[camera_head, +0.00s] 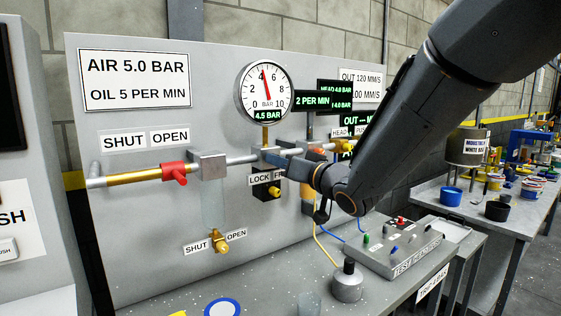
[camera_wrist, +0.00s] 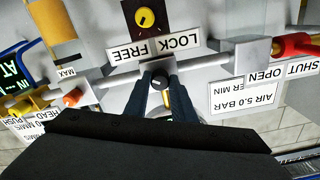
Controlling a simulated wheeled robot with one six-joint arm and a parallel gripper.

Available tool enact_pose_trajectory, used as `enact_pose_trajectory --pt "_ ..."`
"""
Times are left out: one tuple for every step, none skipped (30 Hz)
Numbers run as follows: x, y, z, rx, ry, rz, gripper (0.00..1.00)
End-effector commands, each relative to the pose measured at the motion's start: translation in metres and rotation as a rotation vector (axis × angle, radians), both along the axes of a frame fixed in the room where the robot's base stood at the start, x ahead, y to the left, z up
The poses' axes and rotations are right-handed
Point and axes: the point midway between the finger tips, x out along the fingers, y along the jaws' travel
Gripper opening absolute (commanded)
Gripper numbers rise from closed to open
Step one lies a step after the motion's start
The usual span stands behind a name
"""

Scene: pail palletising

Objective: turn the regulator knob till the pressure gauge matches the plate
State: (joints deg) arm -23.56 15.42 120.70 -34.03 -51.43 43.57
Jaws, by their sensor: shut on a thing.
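The round pressure gauge (camera_head: 264,92) stands above the pipe in the head view; its red needle points near the top and its green readout says 4.5 BAR. The white plate (camera_head: 134,79) at the upper left reads AIR 5.0 BAR and OIL 5 PER MIN. My gripper (camera_head: 270,154) reaches in from the right, below the gauge. In the wrist view my gripper (camera_wrist: 159,82) is shut on the dark regulator knob (camera_wrist: 159,79), with a finger on each side. The gripper hides the knob in the head view.
A LOCK/FREE selector (camera_head: 274,191) sits just below the gripper. A red valve handle (camera_head: 174,172) is on the pipe at left, and a brass valve (camera_head: 220,244) is lower down. A control box (camera_head: 403,247) stands on the bench at right. A display (camera_head: 313,101) reads 2 PER MIN.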

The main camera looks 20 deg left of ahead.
Motion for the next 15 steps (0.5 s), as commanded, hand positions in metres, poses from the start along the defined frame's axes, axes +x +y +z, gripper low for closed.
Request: enact_pose_trajectory --pt "0.0000 0.0001 -0.0001 0.003 0.003 0.000 0.01" --pt "0.0000 0.0001 -0.0002 0.004 0.005 0.000 0.01" --pt "0.0000 0.0001 -0.0002 0.005 0.006 0.000 0.01" --pt "0.0000 0.0001 -0.0002 0.005 0.006 0.000 0.01" --pt "0.0001 0.0001 -0.0003 0.006 0.007 0.000 0.01" --pt "0.0001 0.0001 -0.0003 0.006 0.007 0.000 0.01" --pt "0.0001 0.0001 -0.0003 0.006 0.007 0.000 0.01" --pt "0.0001 0.0001 -0.0003 0.006 0.007 0.000 0.01" --pt "0.0001 0.0001 -0.0003 0.006 0.007 0.000 0.01" --pt "0.0001 0.0001 -0.0003 0.006 0.007 0.000 0.01" --pt "0.0001 0.0001 -0.0003 0.006 0.007 0.000 0.01" --pt "0.0001 0.0001 -0.0003 0.005 0.006 0.000 0.01" --pt "0.0001 0.0001 -0.0003 0.005 0.006 0.000 0.01" --pt "0.0001 0.0001 -0.0003 0.005 0.006 0.000 0.26" --pt "0.0001 0.0001 -0.0003 0.005 0.006 0.000 0.33"
